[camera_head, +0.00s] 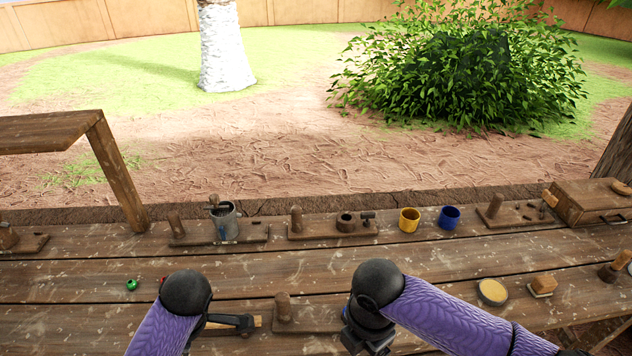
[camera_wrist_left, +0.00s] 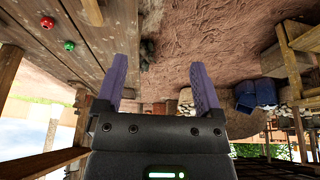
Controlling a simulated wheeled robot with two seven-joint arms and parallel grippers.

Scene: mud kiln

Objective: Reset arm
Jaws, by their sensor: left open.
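My left gripper (camera_wrist_left: 160,85) is open in the left wrist view, with its two purple fingers spread and nothing between them. Beyond the fingers are bare earth and the edge of the wooden table. In the head view my left arm (camera_head: 165,325) rises from the lower left, purple with a black rounded joint; its fingers do not show there. My right arm (camera_head: 460,318) comes in from the lower right over the table, with black parts below its joint; no right fingers are visible.
The wooden table (camera_head: 90,285) bears a grey mug (camera_head: 225,222), a yellow cup (camera_head: 409,220), a blue cup (camera_head: 449,217), a wooden box (camera_head: 590,202), a round yellow-topped tin (camera_head: 492,292) and a green ball (camera_head: 131,285). A dark-headed tool (camera_head: 235,321) lies beside my left arm.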

